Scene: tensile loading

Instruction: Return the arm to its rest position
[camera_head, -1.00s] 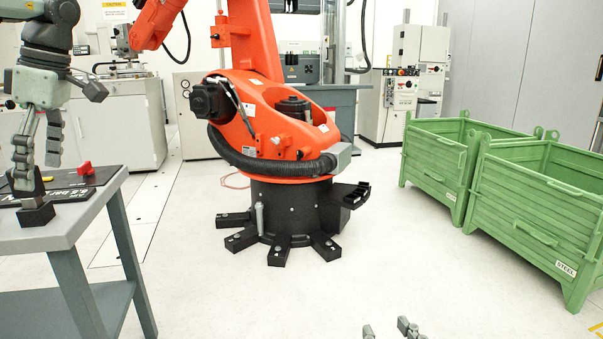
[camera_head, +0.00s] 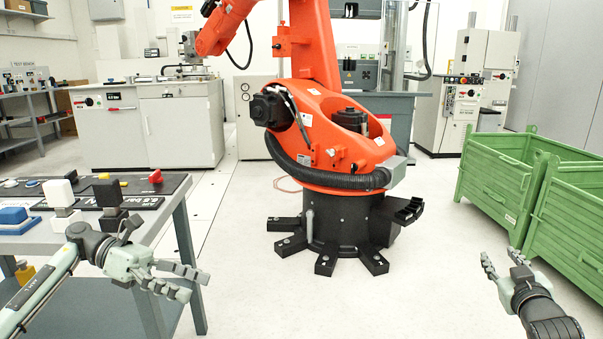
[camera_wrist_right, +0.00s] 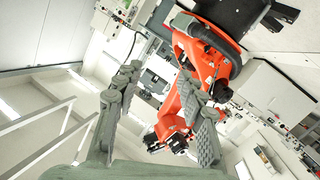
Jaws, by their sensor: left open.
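My left gripper (camera_head: 197,285) is in front of the near right corner of the grey table, empty. Its two grey fingers point right and are spread apart. My left arm comes in from the lower left. My right gripper (camera_head: 501,256) is at the lower right over open floor, with its fingers apart and nothing between them. In the right wrist view my right gripper (camera_wrist_right: 158,77) also shows two separate fingers with a clear gap, through which the orange robot is seen.
The grey table (camera_head: 150,233) at left holds a black panel (camera_head: 130,187) with coloured buttons and blocks. A large orange robot arm (camera_head: 335,135) stands on a black base at centre. Green steel crates (camera_head: 500,180) stand at right. The floor between is clear.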

